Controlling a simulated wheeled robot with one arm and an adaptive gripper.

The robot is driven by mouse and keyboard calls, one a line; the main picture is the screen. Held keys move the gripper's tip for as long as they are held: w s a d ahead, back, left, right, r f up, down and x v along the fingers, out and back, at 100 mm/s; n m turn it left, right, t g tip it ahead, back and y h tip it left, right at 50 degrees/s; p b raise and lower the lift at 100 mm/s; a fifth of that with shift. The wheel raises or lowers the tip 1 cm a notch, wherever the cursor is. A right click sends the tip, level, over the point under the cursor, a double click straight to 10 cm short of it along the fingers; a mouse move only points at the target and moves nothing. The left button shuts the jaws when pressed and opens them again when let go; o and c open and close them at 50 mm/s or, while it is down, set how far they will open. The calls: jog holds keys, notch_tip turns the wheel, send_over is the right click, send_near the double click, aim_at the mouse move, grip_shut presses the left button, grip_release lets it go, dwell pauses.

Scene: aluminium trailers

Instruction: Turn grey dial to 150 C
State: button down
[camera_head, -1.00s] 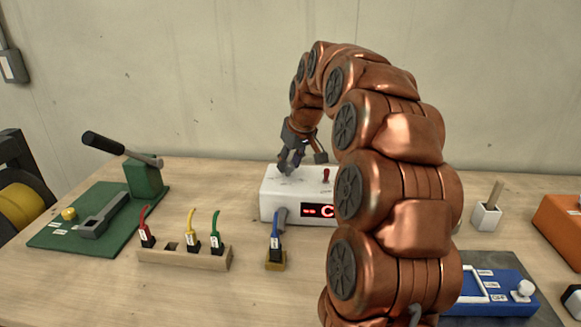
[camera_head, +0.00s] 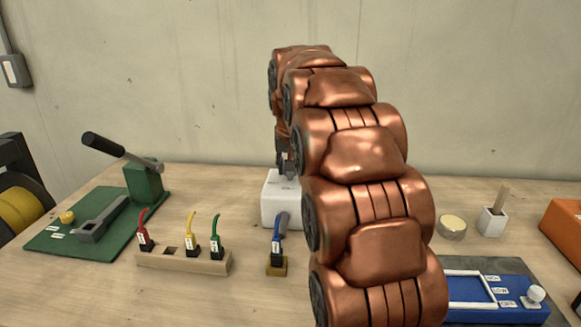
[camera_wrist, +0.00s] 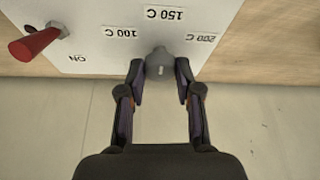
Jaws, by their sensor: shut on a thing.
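The grey dial (camera_wrist: 160,64) sits on the top of the white box (camera_wrist: 85,15), which also shows in the head view (camera_head: 283,203). My gripper (camera_wrist: 160,72) is shut on the dial, one finger on each side. The labels 100 C (camera_wrist: 122,32), 150 C (camera_wrist: 165,14) and 200 C (camera_wrist: 200,38) are upside down in the wrist view, around the dial. The dial's narrow end seems to face roughly toward 150 C; its exact setting is unclear. In the head view my arm hides the box's right part and its display.
A red switch (camera_wrist: 35,43) stands near the ON label on the box. A blue-cable plug (camera_head: 277,252) stands in front of the box. A wooden block (camera_head: 184,262) with several plugs lies to the left. A round tin (camera_head: 452,227) is to the right.

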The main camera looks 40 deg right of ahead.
dwell(0.3)
jog(key=c, duration=0.8)
grip_release()
jog(key=v, duration=1.2)
